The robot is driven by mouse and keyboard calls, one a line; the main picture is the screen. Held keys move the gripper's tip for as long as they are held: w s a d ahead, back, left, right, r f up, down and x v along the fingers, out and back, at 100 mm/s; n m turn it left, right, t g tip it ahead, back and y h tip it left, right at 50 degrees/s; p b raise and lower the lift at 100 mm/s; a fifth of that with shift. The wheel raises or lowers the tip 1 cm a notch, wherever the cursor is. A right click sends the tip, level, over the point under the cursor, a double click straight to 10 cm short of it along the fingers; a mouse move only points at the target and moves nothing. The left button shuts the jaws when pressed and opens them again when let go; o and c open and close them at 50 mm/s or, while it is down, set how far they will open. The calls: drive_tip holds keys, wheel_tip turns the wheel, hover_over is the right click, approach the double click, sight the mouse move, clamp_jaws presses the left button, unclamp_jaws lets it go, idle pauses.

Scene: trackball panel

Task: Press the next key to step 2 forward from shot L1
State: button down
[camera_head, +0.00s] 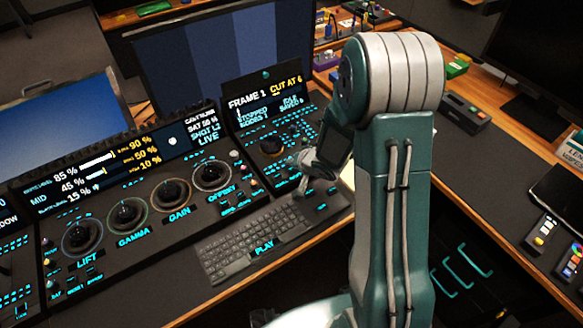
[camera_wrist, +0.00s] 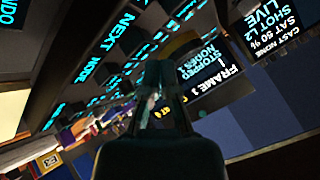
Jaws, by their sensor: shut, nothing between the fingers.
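The grading panel's small right-hand screen (camera_head: 265,100) reads FRAME 1, CUT AT 6 and STOPPED. The wide status screen (camera_head: 115,155) reads SHOT L2 and LIVE; the wrist view also shows SHOT L2 on that screen (camera_wrist: 268,25). My gripper (camera_head: 303,187) is shut and empty, low over the keys at the panel's right side. In the wrist view my gripper (camera_wrist: 160,85) points at the lit key area, and a NEXT NODE label (camera_wrist: 112,45) shows upper left of it. The next-shot key cannot be made out; whether the fingertips touch a key cannot be told.
Trackballs with rings, such as the GAIN one (camera_head: 171,193), lie left of my gripper. A keyboard (camera_head: 245,242) lies in front. A large monitor (camera_head: 215,60) stands behind. A black box (camera_head: 466,112) sits on the right-hand desk.

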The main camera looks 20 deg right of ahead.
sight(292, 169)
drive_tip(key=shift+r, duration=2.5)
idle(0.3)
wheel_tip(292, 169, up, 4)
drive_tip(key=shift+w+f, duration=0.1)
drive_tip(key=shift+f, duration=0.05)
idle(0.3)
drive_tip(key=shift+f, duration=4.4)
drive_tip(key=shift+f, duration=0.1)
drive_tip(key=shift+f, duration=0.25)
